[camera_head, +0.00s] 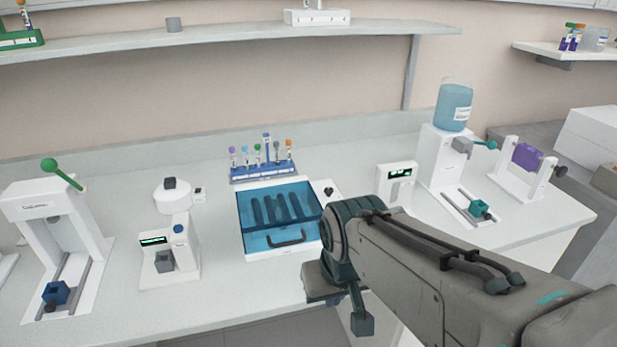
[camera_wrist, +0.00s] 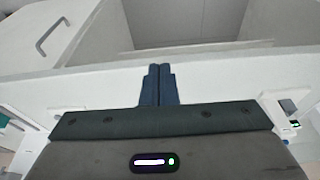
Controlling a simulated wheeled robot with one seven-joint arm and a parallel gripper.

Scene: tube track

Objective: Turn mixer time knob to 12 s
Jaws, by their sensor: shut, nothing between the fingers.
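My gripper (camera_wrist: 158,72) is shut and empty, its two dark blue fingers together in the wrist view. Which device is the mixer is not certain. A small white device (camera_head: 153,268) at left centre has a green-lit display, a blue round knob (camera_head: 180,229) and a grey block. A blue-lidded white box (camera_head: 254,240) in the middle has a black knob (camera_head: 328,190) at its right rear corner. Display and dial markings are too small to read.
A rack of capped tubes (camera_head: 262,171) stands behind the box. A white press-like device (camera_head: 52,225) with a green-knobbed lever is at left. A bottle dispenser (camera_head: 442,153) and a purple-tube holder (camera_head: 527,165) are at right. The counter front (camera_head: 110,318) has free room.

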